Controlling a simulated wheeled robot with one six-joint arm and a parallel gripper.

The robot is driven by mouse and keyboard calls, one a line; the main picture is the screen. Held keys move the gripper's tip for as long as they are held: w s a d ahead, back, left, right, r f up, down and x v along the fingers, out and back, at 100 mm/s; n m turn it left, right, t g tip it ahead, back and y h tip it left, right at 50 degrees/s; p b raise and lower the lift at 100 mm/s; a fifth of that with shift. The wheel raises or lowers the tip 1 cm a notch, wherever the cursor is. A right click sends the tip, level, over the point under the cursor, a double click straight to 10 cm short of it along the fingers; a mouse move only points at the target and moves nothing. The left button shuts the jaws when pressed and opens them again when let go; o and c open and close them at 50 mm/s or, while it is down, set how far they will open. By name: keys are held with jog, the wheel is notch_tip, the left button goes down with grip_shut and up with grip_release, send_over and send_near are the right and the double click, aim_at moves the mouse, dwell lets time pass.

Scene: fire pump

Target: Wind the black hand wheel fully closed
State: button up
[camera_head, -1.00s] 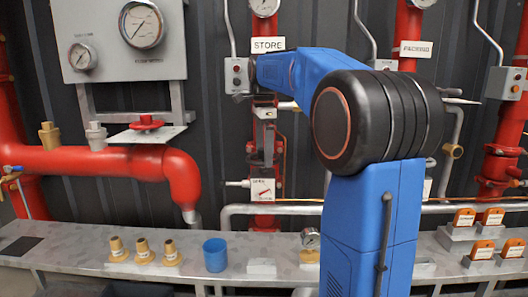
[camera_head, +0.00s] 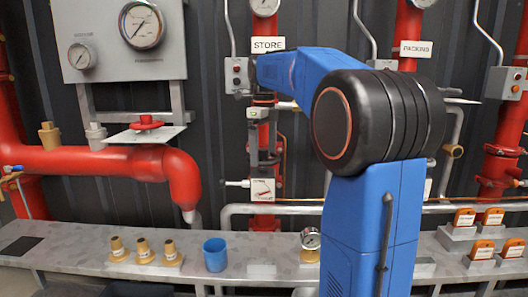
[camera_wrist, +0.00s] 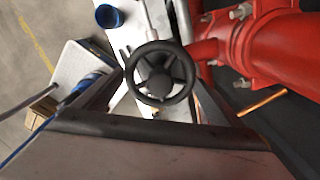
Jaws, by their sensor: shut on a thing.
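The black hand wheel (camera_wrist: 158,82) is in the middle of the wrist view, seen face-on with its spokes and round hub. My gripper (camera_wrist: 160,96) is around it, with one finger at the left side of the rim and one at the right, shut on the wheel. The exact contact points are partly hidden by the rim. In the head view my blue arm reaches toward the red vertical pipe (camera_head: 263,221) under the STORE sign (camera_head: 268,45). I cannot make out the wheel there.
Red flanged pipework (camera_wrist: 255,40) is close to the wheel's right in the wrist view. In the head view, a grey shelf (camera_head: 75,255) carries a blue cup (camera_head: 215,255), several brass fittings (camera_head: 143,250) and a small gauge (camera_head: 311,239). A red hand wheel (camera_head: 146,122) is at left.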

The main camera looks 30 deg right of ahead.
jog(key=shift+w+r, duration=0.1)
jog(key=m, duration=0.3)
jog(key=shift+m, duration=0.4)
jog(key=m, duration=0.4)
jog(key=shift+a, duration=0.1)
jog(key=o, duration=1.2)
jog(key=shift+c, duration=0.2)
